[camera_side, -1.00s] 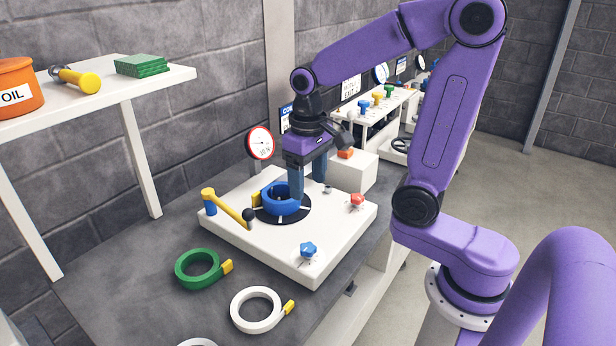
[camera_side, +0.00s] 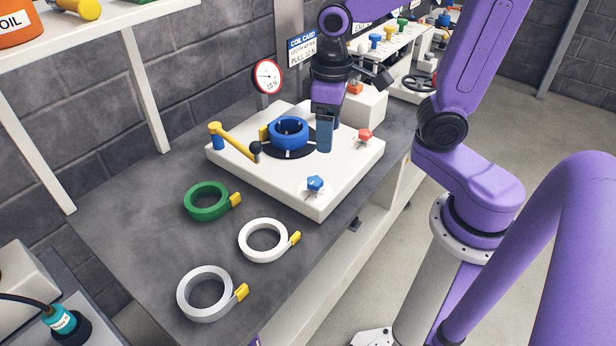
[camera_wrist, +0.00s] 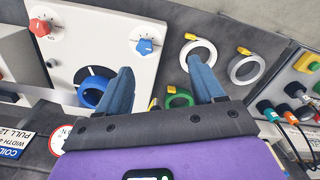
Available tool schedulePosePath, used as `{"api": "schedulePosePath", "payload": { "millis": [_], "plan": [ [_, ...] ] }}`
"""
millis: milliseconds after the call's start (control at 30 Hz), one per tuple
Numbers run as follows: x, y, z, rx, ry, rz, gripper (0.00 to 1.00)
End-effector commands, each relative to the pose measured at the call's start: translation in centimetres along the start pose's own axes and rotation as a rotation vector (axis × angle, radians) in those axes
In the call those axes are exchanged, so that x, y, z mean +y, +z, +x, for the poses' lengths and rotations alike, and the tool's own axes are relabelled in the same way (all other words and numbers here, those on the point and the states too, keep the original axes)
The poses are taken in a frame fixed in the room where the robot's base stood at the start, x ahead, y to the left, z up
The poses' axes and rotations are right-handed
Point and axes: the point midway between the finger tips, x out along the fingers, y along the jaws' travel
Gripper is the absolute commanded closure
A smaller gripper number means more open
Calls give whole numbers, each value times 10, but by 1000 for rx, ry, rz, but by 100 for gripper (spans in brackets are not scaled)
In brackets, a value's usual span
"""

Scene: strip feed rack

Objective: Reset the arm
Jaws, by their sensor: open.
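My gripper (camera_side: 326,136) is in the side view just right of the blue coil ring, above the white feed plate (camera_side: 322,203). In the wrist view my gripper (camera_wrist: 163,84) shows its two blue fingers wide apart with nothing between them. The blue ring (camera_side: 289,133) sits on the dark round disc of the plate, apart from the fingers. It also shows in the wrist view (camera_wrist: 91,95), left of the fingers. A yellow lever (camera_side: 233,140) with a dark knob stands at the plate's left side.
Green (camera_side: 206,201), white (camera_side: 263,241) and grey (camera_side: 205,293) rings with yellow tabs lie on the dark bench. The plate carries a red knob (camera_side: 365,135) and a blue knob (camera_side: 315,183). A gauge (camera_side: 267,77) and a coil card sign (camera_side: 303,52) stand behind.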

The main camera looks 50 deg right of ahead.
Motion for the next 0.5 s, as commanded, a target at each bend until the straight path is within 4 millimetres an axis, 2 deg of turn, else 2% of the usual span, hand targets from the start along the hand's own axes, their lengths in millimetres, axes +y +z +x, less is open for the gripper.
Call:
{"api": "schedulePosePath", "payload": {
  "millis": [500],
  "plan": [
    [-39,67,9,12,-8,-423,33]
  ]
}}
